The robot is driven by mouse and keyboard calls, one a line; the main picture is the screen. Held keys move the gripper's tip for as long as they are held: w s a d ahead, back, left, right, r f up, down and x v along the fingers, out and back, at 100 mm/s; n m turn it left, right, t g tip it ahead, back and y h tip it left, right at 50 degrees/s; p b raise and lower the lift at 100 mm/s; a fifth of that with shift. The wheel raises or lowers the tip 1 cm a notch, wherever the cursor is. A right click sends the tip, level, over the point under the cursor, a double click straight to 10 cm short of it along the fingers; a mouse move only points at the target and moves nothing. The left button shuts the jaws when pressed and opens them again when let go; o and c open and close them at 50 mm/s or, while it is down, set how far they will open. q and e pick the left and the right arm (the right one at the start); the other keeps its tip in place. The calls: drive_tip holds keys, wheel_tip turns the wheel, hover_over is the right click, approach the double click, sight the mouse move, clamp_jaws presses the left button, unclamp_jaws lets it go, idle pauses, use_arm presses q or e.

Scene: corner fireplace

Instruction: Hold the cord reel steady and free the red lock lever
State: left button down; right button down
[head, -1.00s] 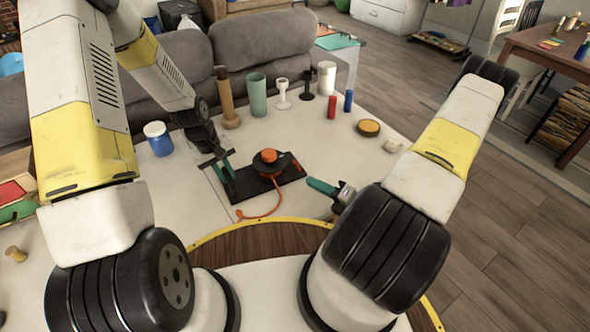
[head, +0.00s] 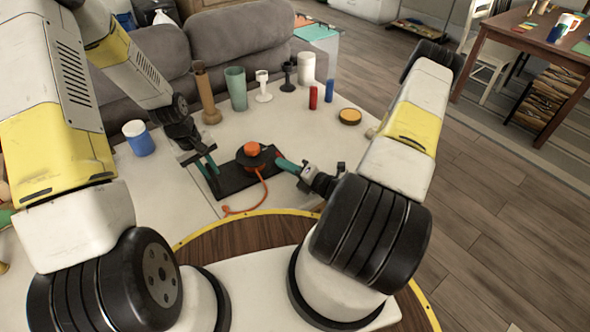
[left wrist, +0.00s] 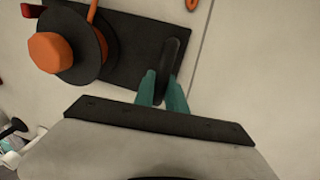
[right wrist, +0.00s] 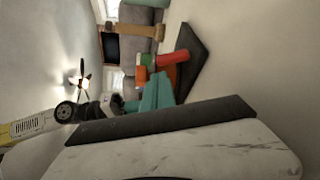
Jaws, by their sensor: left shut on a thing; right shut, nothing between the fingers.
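The cord reel (head: 262,160), black with an orange hub, sits on a black base plate (head: 230,186); an orange cord (head: 262,188) trails from it. The reel also shows in the left wrist view (left wrist: 74,52). My left gripper (head: 208,166) is shut on the black handle (left wrist: 174,60) at the plate's left end. My right gripper (head: 284,163) is shut and empty, its teal tips close to the plate's right end. The red lock lever (left wrist: 28,10) shows at that end in the left wrist view and beside the right fingertips in the right wrist view (right wrist: 173,60). Whether they touch is unclear.
Behind the reel stand a brown bottle-like piece (head: 206,95), a green cup (head: 237,88), a white goblet (head: 263,87) and red (head: 313,98) and blue cylinders (head: 329,91). A blue jar (head: 139,139) stands left. The white table right of the plate is mostly clear.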

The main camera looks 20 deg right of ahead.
drive_tip(key=shift+x, duration=1.2)
drive_tip(key=shift+d+r+m, duration=0.15)
drive_tip(key=shift+d+m, duration=0.1)
drive_tip(key=shift+m, duration=0.25)
drive_tip(key=m, duration=0.1)
drive_tip(key=d+m, duration=0.1)
drive_tip(key=m+t+y, duration=0.1)
drive_tip(key=m, duration=0.1)
drive_tip(key=shift+w+d+r, duration=0.3)
drive_tip(key=shift+d, duration=0.1)
drive_tip(key=shift+a, duration=0.1)
drive_tip(key=v, duration=0.6)
drive_tip(key=f+v, duration=0.1)
drive_tip(key=v, duration=0.3)
drive_tip(key=shift+a+f, duration=0.1)
